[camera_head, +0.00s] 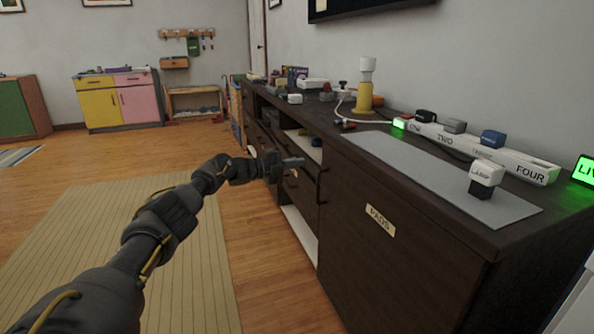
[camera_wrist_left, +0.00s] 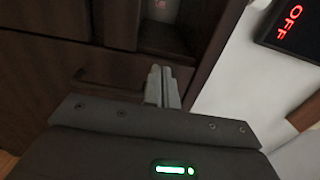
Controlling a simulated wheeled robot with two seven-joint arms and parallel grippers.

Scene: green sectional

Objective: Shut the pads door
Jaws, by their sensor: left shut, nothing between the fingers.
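The pads door (camera_head: 400,262) is the dark brown front at the near end of the long sideboard, with a cream "PADS" label (camera_head: 380,221). A dark bar handle (camera_head: 323,185) shows at its left edge. The door's top runs close along the sideboard's top edge; I cannot tell whether a small gap is left. My left gripper (camera_head: 300,162) is left of the door's handle edge, in front of the sideboard, fingers pointing right. In the left wrist view its fingers (camera_wrist_left: 162,86) are together and empty, before dark wood fronts. My right gripper is out of view.
The sideboard top holds a grey mat (camera_head: 430,170), a white "LAMP" plug (camera_head: 485,178), a white power strip (camera_head: 480,150) and a yellow-based lamp (camera_head: 365,90). Open shelves and drawers lie left of the door.

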